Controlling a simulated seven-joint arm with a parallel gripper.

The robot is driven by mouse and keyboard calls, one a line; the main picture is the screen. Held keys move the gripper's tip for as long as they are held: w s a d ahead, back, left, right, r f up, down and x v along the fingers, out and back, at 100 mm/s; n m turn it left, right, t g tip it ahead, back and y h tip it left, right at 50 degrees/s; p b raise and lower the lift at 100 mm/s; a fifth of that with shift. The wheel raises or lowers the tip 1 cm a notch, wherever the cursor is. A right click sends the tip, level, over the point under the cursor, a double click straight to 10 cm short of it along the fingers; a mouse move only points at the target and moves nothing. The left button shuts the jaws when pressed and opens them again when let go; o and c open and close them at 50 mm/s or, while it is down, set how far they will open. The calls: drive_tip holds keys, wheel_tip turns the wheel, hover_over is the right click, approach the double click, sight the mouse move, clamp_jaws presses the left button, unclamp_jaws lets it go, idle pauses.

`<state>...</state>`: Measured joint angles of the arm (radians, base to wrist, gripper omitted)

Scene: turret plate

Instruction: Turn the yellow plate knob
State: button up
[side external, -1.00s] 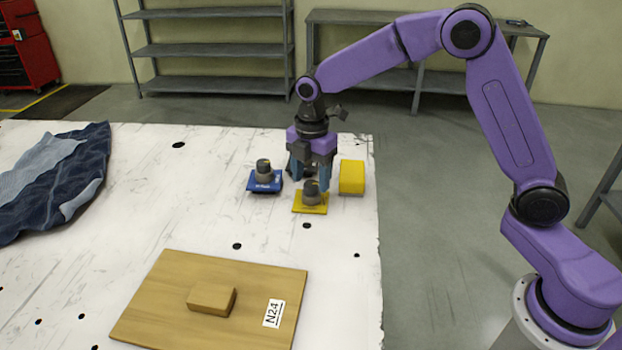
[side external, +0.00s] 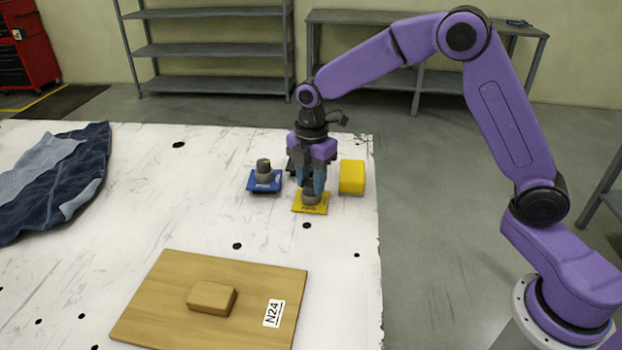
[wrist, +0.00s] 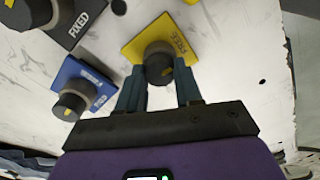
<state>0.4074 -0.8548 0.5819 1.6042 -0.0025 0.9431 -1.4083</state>
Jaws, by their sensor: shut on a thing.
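The yellow plate (side external: 310,207) lies flat on the white table near its right side, with a dark grey round knob (side external: 311,196) standing on it. My gripper (side external: 313,192) points down over the yellow plate, its teal fingers shut on the knob's two sides. In the wrist view the yellow plate (wrist: 186,47) shows lettering, and the knob (wrist: 158,66) sits between my fingertips (wrist: 160,84). The fingers hide part of the knob in the side view.
A blue plate with a similar knob (side external: 264,180) sits just left. A dark plate marked FIXED (wrist: 78,25) lies near it in the wrist view. A yellow block (side external: 352,176) stands close on the right. A wooden board (side external: 180,320) and blue cloth (side external: 60,180) lie farther off.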

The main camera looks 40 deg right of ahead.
drive_tip(key=shift+m, duration=0.6)
drive_tip(key=m, duration=0.3)
drive_tip(key=shift+m, duration=0.3)
drive_tip(key=m, duration=0.8)
drive_tip(key=shift+w+m, duration=0.1)
drive_tip(key=shift+m, duration=2.2)
drive_tip(key=o, duration=1.1)
drive_tip(key=shift+c, duration=0.2)
drive_tip(key=shift+r, duration=0.1)
